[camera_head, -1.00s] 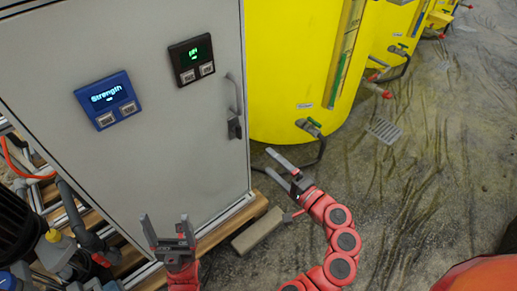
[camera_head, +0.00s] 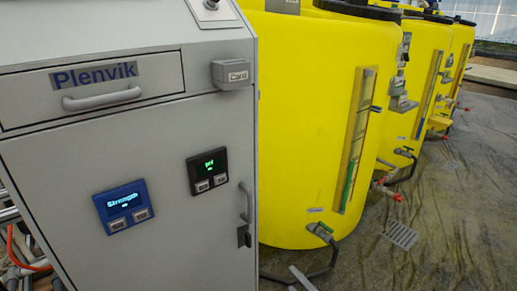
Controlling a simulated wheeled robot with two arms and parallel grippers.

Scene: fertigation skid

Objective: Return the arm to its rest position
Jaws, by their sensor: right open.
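Only the tip of my right gripper (camera_head: 301,279) shows, at the bottom edge, in front of the foot of the yellow tank (camera_head: 310,120) and its outlet hose. Its grey fingers are apart and I see nothing between them. The rest of my right arm is below the picture. My left gripper and arm are out of view.
A grey cabinet (camera_head: 110,215) fills the left, with a blue "Strength" panel (camera_head: 123,206), a black green-lit panel (camera_head: 207,171), a drawer handle (camera_head: 102,97) and a door handle (camera_head: 245,204). More yellow tanks stand behind at right. Concrete floor (camera_head: 430,240) at right is mostly clear.

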